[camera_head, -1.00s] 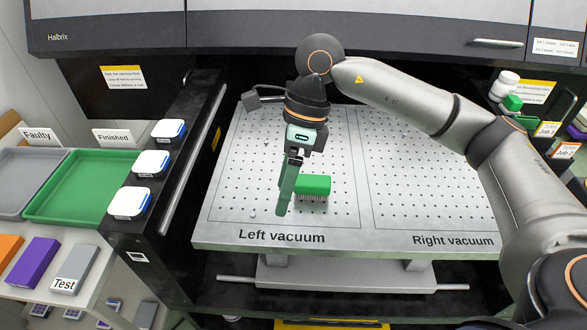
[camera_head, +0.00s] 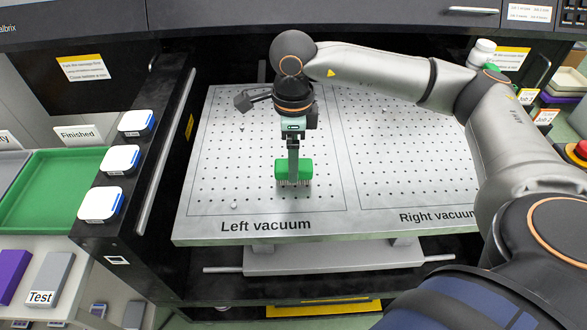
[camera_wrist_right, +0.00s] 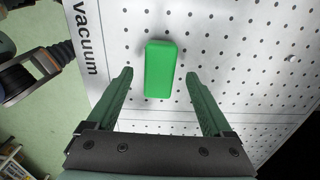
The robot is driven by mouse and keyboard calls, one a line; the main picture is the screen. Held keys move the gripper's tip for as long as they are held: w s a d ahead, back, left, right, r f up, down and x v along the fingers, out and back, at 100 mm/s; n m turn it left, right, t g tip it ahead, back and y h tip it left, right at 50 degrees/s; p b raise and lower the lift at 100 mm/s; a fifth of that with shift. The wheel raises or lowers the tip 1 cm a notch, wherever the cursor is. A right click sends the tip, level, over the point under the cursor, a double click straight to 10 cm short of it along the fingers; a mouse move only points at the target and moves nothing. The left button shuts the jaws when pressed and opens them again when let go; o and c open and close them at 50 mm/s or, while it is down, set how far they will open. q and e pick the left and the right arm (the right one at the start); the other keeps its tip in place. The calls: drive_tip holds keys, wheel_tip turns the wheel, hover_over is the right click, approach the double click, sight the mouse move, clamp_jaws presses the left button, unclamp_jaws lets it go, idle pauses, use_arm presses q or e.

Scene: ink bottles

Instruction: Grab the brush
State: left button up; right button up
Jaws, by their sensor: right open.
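The brush (camera_head: 281,168) has a green block-shaped back with bristles beneath, resting on the left vacuum plate (camera_head: 222,200). In the right wrist view the brush (camera_wrist_right: 160,69) lies lengthwise ahead of the fingers, centred between them. My right gripper (camera_head: 293,178) points down over the brush, and its fingers partly cover the brush in the head view. The right gripper (camera_wrist_right: 160,78) is open in the wrist view, with clear gaps on both sides of the brush and nothing held. My left gripper is not in view.
The right vacuum plate (camera_head: 410,160) is bare except for small specks. Several white-and-blue boxes (camera_head: 119,159) sit on the dark ledge at left. A green tray (camera_head: 50,190) stands further left. A white bottle (camera_head: 482,52) stands at the back right.

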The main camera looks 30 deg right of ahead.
drive_tip(key=shift+f, duration=1.8)
clamp_jaws()
